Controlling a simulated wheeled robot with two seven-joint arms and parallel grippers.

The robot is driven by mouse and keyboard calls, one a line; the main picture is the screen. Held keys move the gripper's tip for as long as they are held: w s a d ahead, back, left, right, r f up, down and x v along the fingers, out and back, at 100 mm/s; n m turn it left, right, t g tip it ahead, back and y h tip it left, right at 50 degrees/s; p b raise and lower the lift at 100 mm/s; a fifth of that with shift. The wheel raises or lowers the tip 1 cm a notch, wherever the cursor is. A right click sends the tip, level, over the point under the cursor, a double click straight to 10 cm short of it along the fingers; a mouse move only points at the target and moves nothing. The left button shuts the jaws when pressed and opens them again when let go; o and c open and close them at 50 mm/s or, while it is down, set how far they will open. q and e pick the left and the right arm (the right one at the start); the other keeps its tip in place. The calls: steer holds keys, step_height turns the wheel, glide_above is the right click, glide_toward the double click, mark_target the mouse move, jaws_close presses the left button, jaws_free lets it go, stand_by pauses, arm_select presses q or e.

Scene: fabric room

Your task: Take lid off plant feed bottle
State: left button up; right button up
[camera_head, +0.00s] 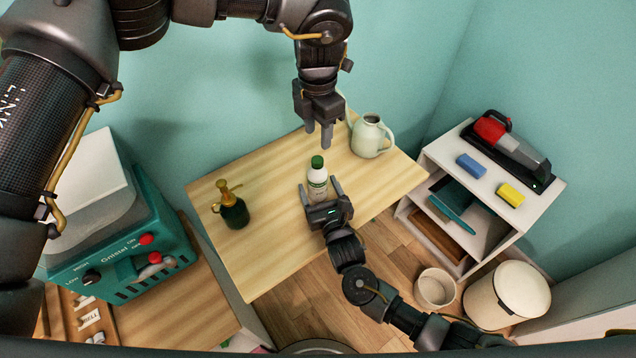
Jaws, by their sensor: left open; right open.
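The plant feed bottle (317,184) is white with a printed label and stands upright on the wooden table (275,225). Its green lid (317,161) is on top. My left gripper (318,140) points down just above the lid, open and empty, with a small gap below its fingertips. My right gripper (319,192) reaches in from the front. It is open, with one finger on each side of the bottle's lower part. Whether its fingers touch the bottle cannot be told.
A dark green spray bottle (234,212) with a brass pump stands at the left of the table. A pale watering can (370,137) stands at the back right. A white shelf (480,190) with sponges is at right. The table's middle left is clear.

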arm_select(q)
steer(key=shift+w+a, duration=0.1)
arm_select(e)
steer(key=shift+x, duration=0.8)
steer(key=shift+s, duration=0.1)
steer(key=shift+c, duration=0.4)
jaws_close()
arm_select(q)
steer(key=m, duration=1.8)
steer(key=shift+f, duration=0.1)
